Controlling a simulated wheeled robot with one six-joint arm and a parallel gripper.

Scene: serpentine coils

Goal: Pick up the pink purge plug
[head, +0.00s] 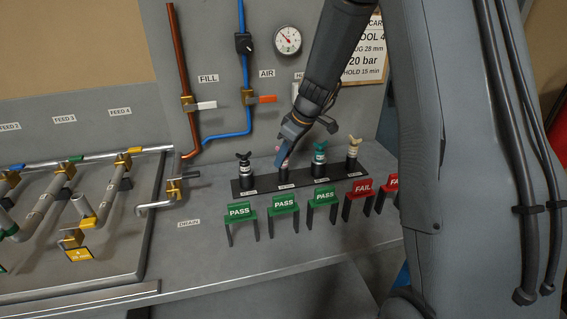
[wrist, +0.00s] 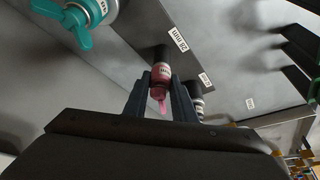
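The pink purge plug (wrist: 160,91) shows in the wrist view, with a label band on its body and its pink handle end toward the camera. It is in line with a dark holder in the rack. My gripper (wrist: 161,82) has one finger on each side of it; any gap is too small to tell whether they touch. In the head view, my gripper (head: 284,159) points down at the rack's second position, hiding most of the plug. The black plug (head: 244,168), teal plug (head: 319,158) and cream plug (head: 352,150) stand upright in the dark rack (head: 301,177).
Green PASS tags (head: 283,204) and red FAIL tags (head: 361,188) stand in front of the rack. Behind are the FILL valve (head: 196,104), AIR valve (head: 258,98) and a gauge (head: 287,40). The drain pipe (head: 155,206) is left. Bare bench lies in front of the tags.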

